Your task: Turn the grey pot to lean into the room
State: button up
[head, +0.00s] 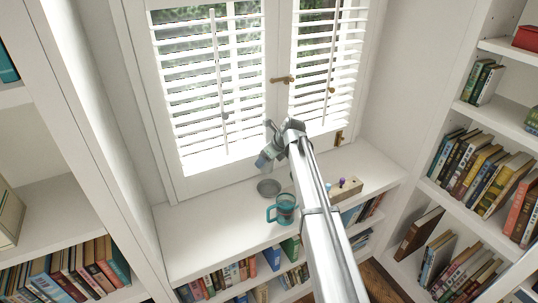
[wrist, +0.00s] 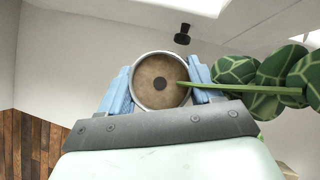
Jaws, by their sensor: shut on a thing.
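In the wrist view, the grey pot (wrist: 139,101) sits between the blue fingers of my gripper (wrist: 160,82), which are shut on its sides. Its round opening faces the wrist camera, showing brown soil with a dark spot in the middle. A green stem (wrist: 245,89) runs from the pot's right side to patterned green leaves (wrist: 278,75). In the head view, my gripper (head: 265,158) is above the sill, in front of the window; the pot and leaves are hard to make out there. A grey saucer (head: 269,187) lies on the sill below it, with nothing seen on it.
A teal mug (head: 284,212) stands close to the saucer, near the sill's front edge. A wooden block (head: 346,190) with small items is to the right. The white sill (head: 205,226) is clear on the left. Shutters (head: 213,90) stand behind; bookshelves flank both sides.

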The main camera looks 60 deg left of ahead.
aim_at(266, 169)
jog(key=f, duration=0.1)
jog(key=s+f, duration=0.1)
jog(key=f, duration=0.1)
jog(key=s+d+f, duration=0.1)
jog(key=f, duration=0.1)
jog(key=shift+f, duration=0.2)
jog(key=f, duration=0.1)
jog(key=w+f+m, duration=0.1)
jog(key=f, duration=0.1)
jog(key=shift+w+m+t, duration=0.25)
jog(key=shift+m+t, duration=0.05)
jog(key=shift+t, duration=0.1)
jog(key=shift+w+a+r+m+t+y, duration=0.15)
jog(key=shift+w+a+r+m+t, duration=0.1)
jog(key=shift+w+m+t, duration=0.25)
jog(key=shift+w+a+r+m+t+y, duration=0.15)
jog(key=shift+w+a+m+t, duration=0.1)
jog(key=shift+m, duration=0.45)
jog(key=shift+f, duration=0.15)
jog(key=shift+f, duration=1.4)
jog(key=o, duration=1.5)
